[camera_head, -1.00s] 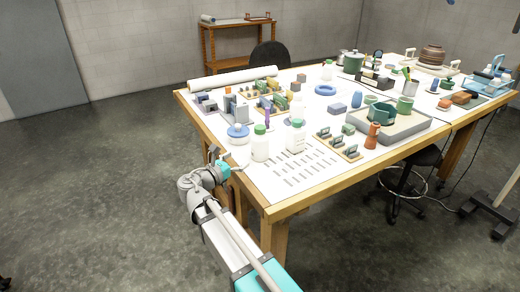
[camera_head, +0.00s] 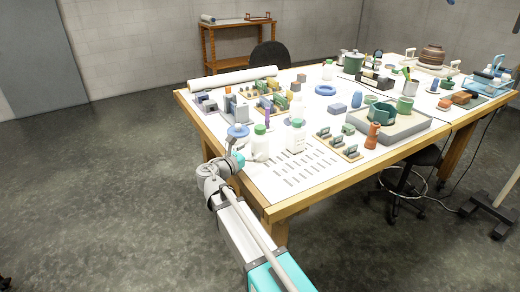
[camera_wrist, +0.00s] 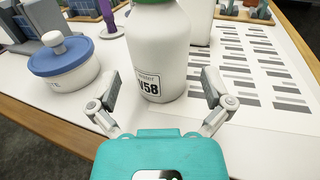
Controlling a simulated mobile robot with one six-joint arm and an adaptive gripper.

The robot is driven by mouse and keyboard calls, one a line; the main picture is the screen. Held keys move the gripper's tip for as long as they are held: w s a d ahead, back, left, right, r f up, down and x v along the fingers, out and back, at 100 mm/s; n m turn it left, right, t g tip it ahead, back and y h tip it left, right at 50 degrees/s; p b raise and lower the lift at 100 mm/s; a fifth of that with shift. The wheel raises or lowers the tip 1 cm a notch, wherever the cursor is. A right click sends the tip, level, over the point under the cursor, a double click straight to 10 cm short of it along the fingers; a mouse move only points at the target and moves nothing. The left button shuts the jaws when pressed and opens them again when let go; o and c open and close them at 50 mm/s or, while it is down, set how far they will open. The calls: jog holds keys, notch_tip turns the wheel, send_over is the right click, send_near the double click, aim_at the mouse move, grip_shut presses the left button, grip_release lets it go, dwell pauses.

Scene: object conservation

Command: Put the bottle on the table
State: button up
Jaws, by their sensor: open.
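A white bottle with a green cap (camera_head: 260,143) stands upright on the table (camera_head: 276,206), near its front left edge. In the wrist view the bottle (camera_wrist: 158,55) shows a label ending in "V58", and its top is cut off by the frame. My gripper (camera_wrist: 161,88) is open, with one finger on each side of the bottle's lower part. The fingers look apart from the bottle; how far it stands between them is hard to tell. In the head view my gripper (camera_head: 237,150) is at the table's edge, just left of the bottle.
A white jar with a blue lid (camera_wrist: 65,62) stands close on the left. Another white bottle (camera_head: 296,137) with a greenish cap stands just right. A sheet with grey marks (camera_wrist: 262,65) lies flat to the right. A grey tray (camera_head: 405,130) holds green pots.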

aim_at(260, 144)
jog(key=shift+x, duration=2.5)
jog(key=shift+a, duration=0.1)
jog(key=c, duration=1)
jog(key=shift+o, duration=0.2)
jog(key=shift+r, duration=0.1)
